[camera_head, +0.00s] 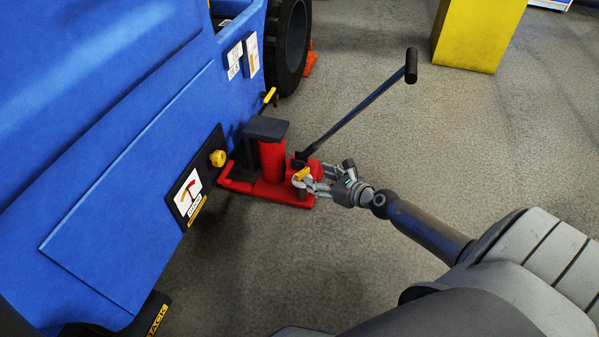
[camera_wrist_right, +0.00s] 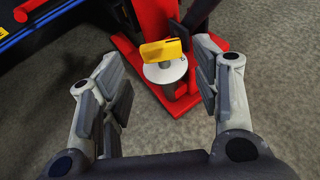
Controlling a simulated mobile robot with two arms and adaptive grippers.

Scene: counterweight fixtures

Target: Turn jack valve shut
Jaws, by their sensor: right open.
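The red jack (camera_head: 271,160) stands on the floor against the blue vehicle, with a dark pad on top and a long dark handle (camera_head: 352,108) slanting up to the right. Its valve has a yellow lever (camera_head: 301,174) on a pale round dial. In the right wrist view the yellow lever (camera_wrist_right: 162,52) sits on the white dial (camera_wrist_right: 166,70), ahead of the fingers and nearer the right one. My right gripper (camera_head: 318,183) is open at the jack's near right end; its fingers (camera_wrist_right: 162,100) stand apart with nothing held between them. My left gripper is not in view.
The blue vehicle (camera_head: 120,190) fills the left, with a yellow knob (camera_head: 217,158) and a label plate (camera_head: 188,192) on its side. A black wheel (camera_head: 288,45) stands behind the jack. A yellow block (camera_head: 478,35) is at the back right.

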